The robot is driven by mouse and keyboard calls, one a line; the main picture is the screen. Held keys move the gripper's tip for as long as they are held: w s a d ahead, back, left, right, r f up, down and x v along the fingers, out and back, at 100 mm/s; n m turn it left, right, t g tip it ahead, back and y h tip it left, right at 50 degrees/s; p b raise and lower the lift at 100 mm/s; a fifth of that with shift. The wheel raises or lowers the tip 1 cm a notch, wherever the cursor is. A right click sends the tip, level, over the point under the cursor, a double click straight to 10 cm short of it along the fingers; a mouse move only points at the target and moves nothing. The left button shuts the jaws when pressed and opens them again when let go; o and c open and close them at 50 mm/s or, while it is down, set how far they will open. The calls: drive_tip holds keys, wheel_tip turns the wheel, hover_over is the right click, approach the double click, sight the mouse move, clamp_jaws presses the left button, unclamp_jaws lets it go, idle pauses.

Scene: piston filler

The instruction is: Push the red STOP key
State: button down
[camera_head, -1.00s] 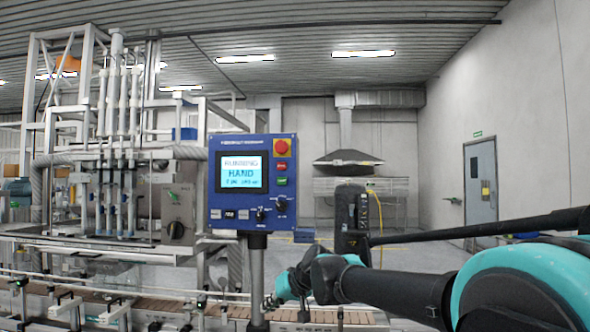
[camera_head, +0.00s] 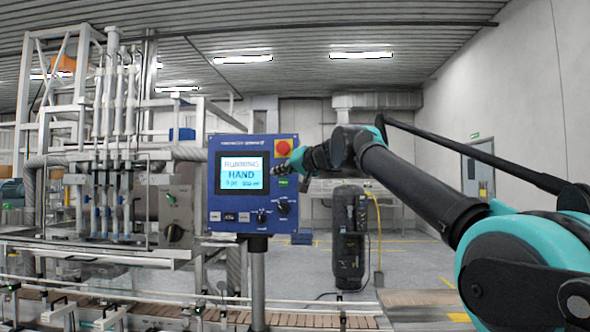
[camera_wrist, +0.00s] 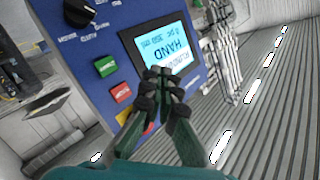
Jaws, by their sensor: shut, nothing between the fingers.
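The blue control panel (camera_head: 226,220) stands on a post, its lit screen (camera_head: 242,173) reading RUNNING and HAND. In the wrist view, which is turned over, the small red key (camera_wrist: 121,92) sits between the green key (camera_wrist: 105,66) and a red emergency button partly behind my fingers. My gripper (camera_wrist: 162,74) is shut and empty, its dark fingertips showing over the screen edge, to the right of the red key. In the head view my gripper (camera_head: 277,169) is at the panel's right side and hides the red key. I cannot tell whether it touches the panel.
The red emergency button (camera_head: 283,148) lies just above my gripper in the head view, and a green key (camera_head: 283,182) just below. Black knobs (camera_head: 283,208) are lower. A conveyor (camera_head: 318,320) runs along the front.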

drive_tip(key=shift+w+d+r, duration=0.1)
drive_tip(key=shift+d+r, duration=0.05)
drive_tip(key=shift+r, duration=0.35)
drive_tip(key=shift+w+d+r, duration=0.1)
drive_tip(key=shift+d+r, duration=0.05)
drive_tip(key=shift+r, duration=0.35)
drive_tip(key=w, duration=0.8)
drive_tip(key=shift+w+d, duration=0.2)
drive_tip(key=shift+w, duration=0.15)
drive_tip(key=shift+w, duration=0.15)
idle(0.7)
drive_tip(key=shift+w, duration=0.25)
drive_tip(key=shift+w, duration=0.4)
idle(0.8)
drive_tip(key=shift+s, duration=0.8)
